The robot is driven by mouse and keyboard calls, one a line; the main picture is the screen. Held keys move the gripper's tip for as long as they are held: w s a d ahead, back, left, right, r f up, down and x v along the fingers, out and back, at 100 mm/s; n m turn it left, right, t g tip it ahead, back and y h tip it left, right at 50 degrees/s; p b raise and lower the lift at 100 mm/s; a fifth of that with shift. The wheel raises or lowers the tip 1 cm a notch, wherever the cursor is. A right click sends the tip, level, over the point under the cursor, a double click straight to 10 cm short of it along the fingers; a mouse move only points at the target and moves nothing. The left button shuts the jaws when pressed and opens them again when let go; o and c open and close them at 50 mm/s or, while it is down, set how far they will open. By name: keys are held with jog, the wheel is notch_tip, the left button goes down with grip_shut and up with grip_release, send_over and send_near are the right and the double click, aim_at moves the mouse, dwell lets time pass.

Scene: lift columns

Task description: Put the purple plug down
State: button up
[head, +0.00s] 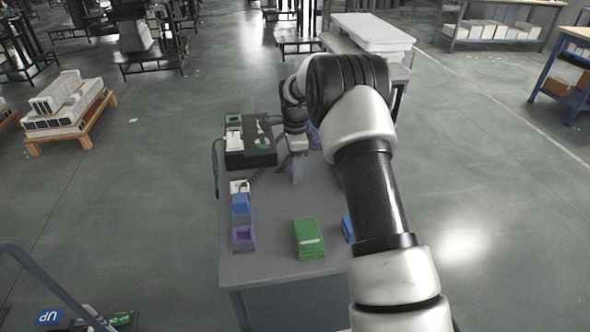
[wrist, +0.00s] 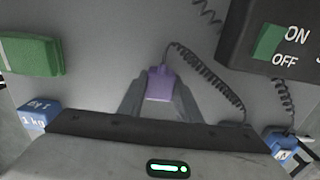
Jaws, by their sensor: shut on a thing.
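The purple plug (wrist: 160,84) sits between the two fingers of my gripper (wrist: 159,100), which is shut on it. A dark coiled cord (wrist: 205,72) runs from the plug to the right in the wrist view. In the head view my gripper (head: 296,158) points down over the grey table (head: 275,268), with the plug (head: 296,174) at its tip. I cannot tell whether the plug touches the table. A purple socket-like block (head: 243,238) stands at the table's front left, beside a blue one (head: 241,204).
A black box (head: 262,158) with an ON/OFF switch (wrist: 268,42) stands close to my gripper. A green block (head: 308,239) and a blue block (head: 348,229) are near the table's front. The table middle is bare. My arm hides the table's right side.

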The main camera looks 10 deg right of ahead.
jog(key=o, duration=1)
